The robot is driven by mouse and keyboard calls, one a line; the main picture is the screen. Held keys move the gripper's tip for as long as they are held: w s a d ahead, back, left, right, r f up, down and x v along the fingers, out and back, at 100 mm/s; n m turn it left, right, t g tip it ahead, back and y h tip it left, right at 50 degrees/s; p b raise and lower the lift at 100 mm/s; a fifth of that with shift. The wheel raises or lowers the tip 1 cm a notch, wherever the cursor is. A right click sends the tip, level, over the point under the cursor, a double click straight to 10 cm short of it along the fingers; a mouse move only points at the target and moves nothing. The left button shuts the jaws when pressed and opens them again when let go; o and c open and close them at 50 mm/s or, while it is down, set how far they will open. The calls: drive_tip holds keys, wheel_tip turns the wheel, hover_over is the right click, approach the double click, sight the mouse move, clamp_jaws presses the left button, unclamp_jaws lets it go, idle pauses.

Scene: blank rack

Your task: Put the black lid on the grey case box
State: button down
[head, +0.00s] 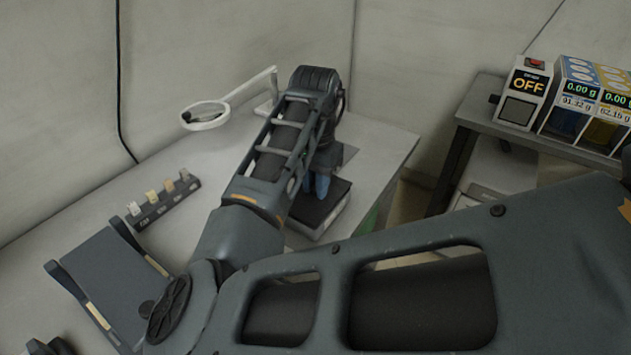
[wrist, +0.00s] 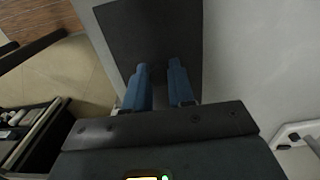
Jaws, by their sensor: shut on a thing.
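The black lid (head: 308,208) is a flat dark square, level at the top of the light grey case box (head: 333,219) on the table. The lid also shows in the wrist view (wrist: 150,28), where it hides the box below. My gripper (head: 318,188) points down over the middle of the lid. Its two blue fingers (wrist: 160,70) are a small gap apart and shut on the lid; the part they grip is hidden. I cannot tell whether the lid rests fully on the box or is just above it.
A magnifier lamp (head: 207,115) stands behind my arm. A dark rack with small blocks (head: 163,203) and a dark tray (head: 108,280) lie at the left. A side bench (head: 485,115) at the right holds an OFF switch box (head: 523,92) and dispensers.

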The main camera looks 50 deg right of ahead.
drive_tip(key=shift+f, duration=0.5)
drive_tip(key=c, duration=0.9)
unclamp_jaws()
drive_tip(key=shift+r, duration=0.15)
wheel_tip(320, 180, up, 8)
drive_tip(key=shift+f, duration=0.2)
